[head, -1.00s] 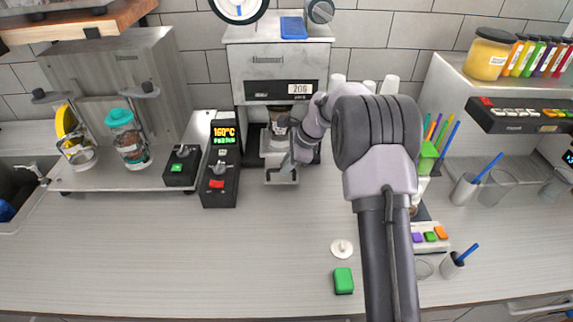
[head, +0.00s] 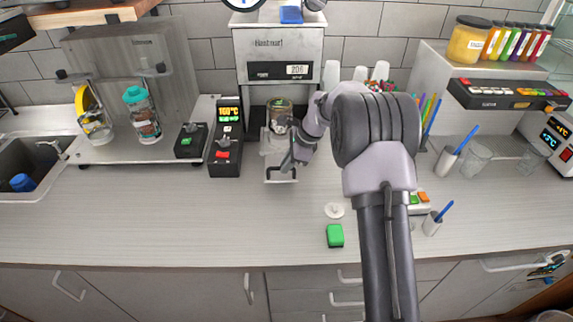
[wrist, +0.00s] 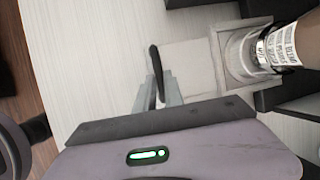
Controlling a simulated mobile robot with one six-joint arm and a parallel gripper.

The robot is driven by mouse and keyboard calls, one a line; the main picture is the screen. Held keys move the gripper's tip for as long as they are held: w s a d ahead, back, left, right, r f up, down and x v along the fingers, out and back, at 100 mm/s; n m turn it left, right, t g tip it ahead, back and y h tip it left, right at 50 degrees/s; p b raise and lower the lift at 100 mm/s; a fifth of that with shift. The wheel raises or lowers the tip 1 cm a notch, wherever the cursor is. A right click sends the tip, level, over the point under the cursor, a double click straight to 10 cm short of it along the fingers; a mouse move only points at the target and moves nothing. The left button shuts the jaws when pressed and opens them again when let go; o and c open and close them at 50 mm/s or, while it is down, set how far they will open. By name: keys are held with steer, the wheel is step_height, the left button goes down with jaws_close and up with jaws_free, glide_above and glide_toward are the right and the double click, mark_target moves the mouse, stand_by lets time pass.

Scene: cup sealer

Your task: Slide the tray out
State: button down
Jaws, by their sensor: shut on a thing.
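The sealer's tray (head: 277,154) juts out from the front of the grey sealing machine (head: 282,42) and carries a labelled cup with dark contents (head: 279,112). In the wrist view the grey tray (wrist: 192,65) lies beyond my fingers, with the cup (wrist: 285,48) in its holder at the upper right. My gripper (head: 287,164) is at the tray's front end, by its handle (head: 281,180). In the wrist view my gripper (wrist: 160,82) is shut around the dark handle bar (wrist: 155,66). My fingers partly hide the grip.
A black control box (head: 226,136) with a lit display stands close left of the tray. A green block (head: 335,236) and a white disc (head: 334,210) lie on the counter to the front right. The counter (head: 200,215) in front of the tray is clear.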

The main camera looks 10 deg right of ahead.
steer(key=c, duration=1.5)
jaws_free()
steer(key=shift+o, duration=0.2)
steer(key=p+v, duration=0.3)
steer(key=v, duration=1.4)
steer(key=shift+r, duration=0.25)
steer(key=shift+d, duration=0.1)
steer(key=s+a+n+t+h+b, duration=0.1)
steer(key=s+a+n+b, duration=0.45)
steer(key=s, duration=0.55)
steer(key=s+a+n+t+h+b, duration=0.1)
steer(key=s+a+n+b, duration=0.4)
steer(key=s, duration=0.6)
steer(key=s+a+f+n+b, duration=0.1)
steer(key=s+f+n+b, duration=0.4)
steer(key=s, duration=0.8)
step_height(320, 180, down, 3)
steer(key=shift+f+t, duration=0.2)
steer(key=shift+t, duration=0.2)
